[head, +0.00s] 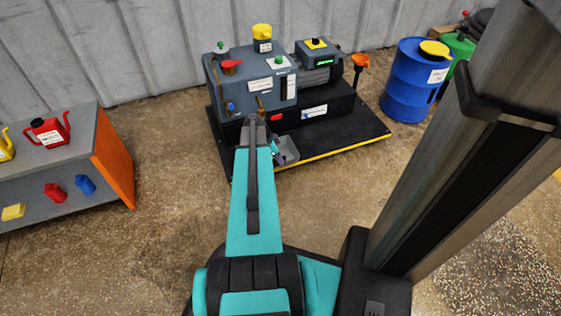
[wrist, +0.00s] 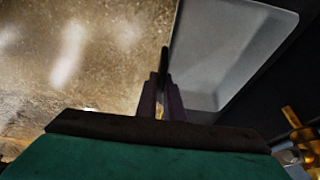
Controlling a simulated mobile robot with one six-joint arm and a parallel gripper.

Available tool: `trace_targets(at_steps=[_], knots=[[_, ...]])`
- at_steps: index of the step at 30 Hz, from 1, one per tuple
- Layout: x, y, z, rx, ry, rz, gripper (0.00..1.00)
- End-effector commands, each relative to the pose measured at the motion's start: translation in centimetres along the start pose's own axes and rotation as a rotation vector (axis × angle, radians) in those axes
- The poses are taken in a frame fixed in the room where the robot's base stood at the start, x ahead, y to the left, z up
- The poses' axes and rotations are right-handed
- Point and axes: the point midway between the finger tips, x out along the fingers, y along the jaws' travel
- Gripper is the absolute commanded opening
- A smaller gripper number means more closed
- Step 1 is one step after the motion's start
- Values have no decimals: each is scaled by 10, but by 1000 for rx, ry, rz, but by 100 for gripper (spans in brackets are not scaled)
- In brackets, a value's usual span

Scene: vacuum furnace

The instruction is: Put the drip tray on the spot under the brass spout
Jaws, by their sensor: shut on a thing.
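The drip tray (wrist: 225,50) is a shallow, empty light grey tray. In the wrist view, my gripper (wrist: 163,75) is shut on its near left edge. In the head view, the tray (head: 289,151) is at the front edge of the pump's black base, partly hidden by my arm. My gripper (head: 275,150) is small there and mostly hidden. A brass-coloured fitting (wrist: 299,128), perhaps the spout, shows at the right edge of the wrist view. The spot under the spout is hidden. I cannot tell whether the tray touches the base.
The grey pump (head: 235,85) stands on a black base (head: 345,135) with a yellow front edge. A blue drum (head: 408,85) stands to its right. A grey and orange bench (head: 115,165) with cans is at the left. The floor between bench and base is clear.

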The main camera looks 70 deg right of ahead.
Motion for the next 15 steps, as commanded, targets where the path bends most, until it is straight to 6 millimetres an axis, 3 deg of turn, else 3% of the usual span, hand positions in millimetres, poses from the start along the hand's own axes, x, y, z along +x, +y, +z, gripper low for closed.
trace_targets(at_steps=[15], knots=[[2, -29, 0, 0, 0, 0, 0]])
